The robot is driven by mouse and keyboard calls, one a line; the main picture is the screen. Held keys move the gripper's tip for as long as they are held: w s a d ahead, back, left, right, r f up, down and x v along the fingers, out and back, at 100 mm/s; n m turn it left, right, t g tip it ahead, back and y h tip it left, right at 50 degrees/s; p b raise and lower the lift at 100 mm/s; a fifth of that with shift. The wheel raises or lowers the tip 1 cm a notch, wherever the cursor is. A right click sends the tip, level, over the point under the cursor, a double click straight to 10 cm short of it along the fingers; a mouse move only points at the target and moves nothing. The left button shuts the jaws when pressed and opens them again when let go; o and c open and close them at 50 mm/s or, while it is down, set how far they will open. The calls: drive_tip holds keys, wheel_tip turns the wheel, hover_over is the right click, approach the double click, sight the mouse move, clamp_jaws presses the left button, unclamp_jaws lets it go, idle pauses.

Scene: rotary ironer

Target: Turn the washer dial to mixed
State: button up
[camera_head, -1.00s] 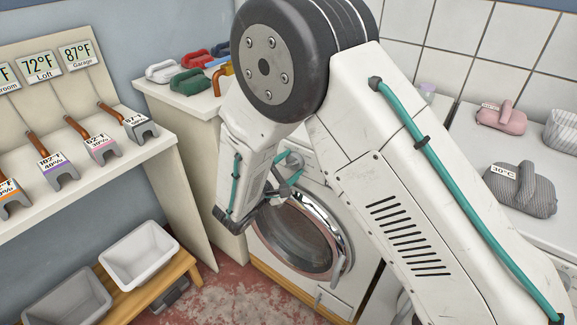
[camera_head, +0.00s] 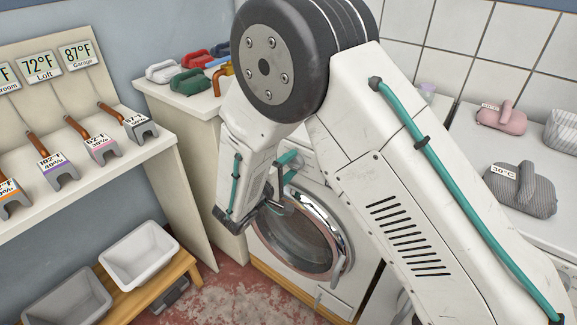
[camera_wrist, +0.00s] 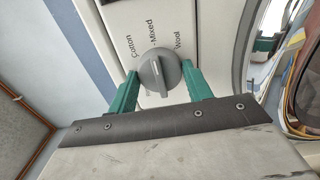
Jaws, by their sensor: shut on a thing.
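The grey washer dial (camera_wrist: 158,72) sits on the white panel in the wrist view. The words Cotton, Mixed and Wool are printed around its far side. A pale line runs across the dial face, but I cannot tell for sure which word it points to. My gripper (camera_wrist: 160,83) has its two green fingers on either side of the dial, shut on it. In the head view my gripper (camera_head: 288,172) is at the upper front of the white washer (camera_head: 335,298), and I cannot make out the dial there. The round washer door (camera_head: 302,240) is just below.
A shelf (camera_head: 110,175) with several tagged grey holders is at the left. Bins (camera_head: 138,258) stand on a low wooden bench below it. A counter (camera_head: 205,105) with coloured handled objects is behind my arm. Grey and pink bundles (camera_head: 520,190) lie at the right.

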idle(0.5)
drive_tip(key=o, duration=1)
drive_tip(key=shift+c, duration=0.2)
drive_tip(key=v, duration=0.7)
drive_tip(key=shift+s+a, duration=0.25)
drive_tip(key=shift+a, duration=0.05)
